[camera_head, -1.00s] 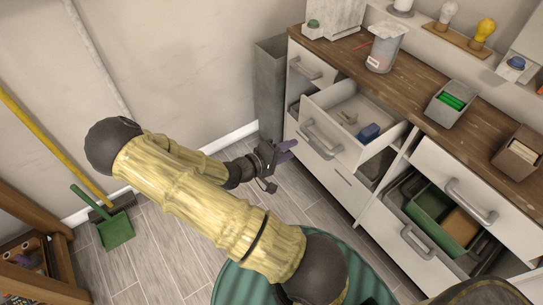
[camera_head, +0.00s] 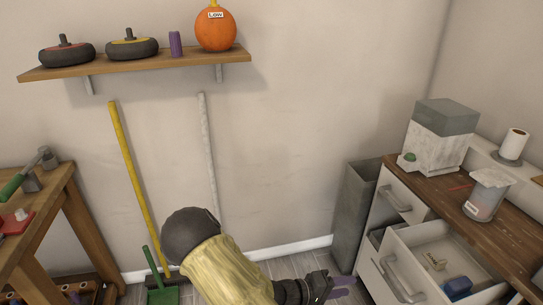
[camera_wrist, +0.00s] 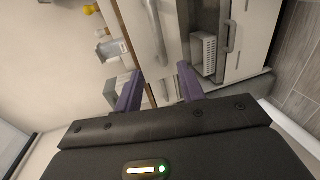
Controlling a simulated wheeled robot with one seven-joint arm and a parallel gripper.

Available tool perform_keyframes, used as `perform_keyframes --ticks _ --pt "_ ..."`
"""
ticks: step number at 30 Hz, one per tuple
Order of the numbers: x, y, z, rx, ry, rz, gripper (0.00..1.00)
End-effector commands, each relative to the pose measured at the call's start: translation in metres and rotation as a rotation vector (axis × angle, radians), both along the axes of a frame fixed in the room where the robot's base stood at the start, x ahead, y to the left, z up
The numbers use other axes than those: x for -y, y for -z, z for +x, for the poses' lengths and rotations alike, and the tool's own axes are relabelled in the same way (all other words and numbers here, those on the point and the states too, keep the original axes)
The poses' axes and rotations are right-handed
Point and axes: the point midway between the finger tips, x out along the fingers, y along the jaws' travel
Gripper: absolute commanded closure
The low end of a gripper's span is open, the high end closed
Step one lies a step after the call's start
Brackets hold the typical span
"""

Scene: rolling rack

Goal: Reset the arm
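My gripper (camera_head: 340,288) shows at the bottom of the head view, beside the white drawer cabinet and left of its open drawer. Its two purple fingers (camera_wrist: 158,92) show in the wrist view, spread apart with nothing between them. My yellow arm (camera_head: 228,272) rises from the bottom edge of the head view; most of it is out of frame. The wrist view looks sideways at the cabinet fronts (camera_wrist: 240,50).
The open drawer (camera_head: 412,262) holds a blue block (camera_head: 457,286) and a small pale item. A grey bin (camera_head: 355,215) stands left of the cabinet. A yellow-handled broom (camera_head: 135,180) leans on the wall under a shelf (camera_head: 140,66). A wooden workbench (camera_head: 60,215) stands left.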

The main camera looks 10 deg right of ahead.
Motion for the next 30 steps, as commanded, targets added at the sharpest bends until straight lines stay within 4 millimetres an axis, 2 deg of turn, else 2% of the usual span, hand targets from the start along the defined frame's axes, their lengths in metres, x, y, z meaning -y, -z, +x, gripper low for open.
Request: perform_keyframes --ticks 4,7,11,14,18,23,27,30 --pt "-0.003 0.006 0.009 0.038 -0.025 0.103 0.61" --pt "-0.012 0.015 0.021 0.093 -0.058 0.254 0.61" --pt "-0.033 0.022 0.038 0.18 -0.099 0.505 0.61" --pt "-0.054 0.02 0.048 0.235 -0.121 0.692 0.61" --pt "-0.085 0.007 0.053 0.285 -0.138 0.935 0.61" --pt "-0.115 -0.021 0.048 0.302 -0.147 1.164 0.61" --pt "-0.132 -0.051 0.03 0.279 -0.148 1.308 0.61" --pt "-0.138 -0.07 0.013 0.247 -0.142 1.37 0.61"
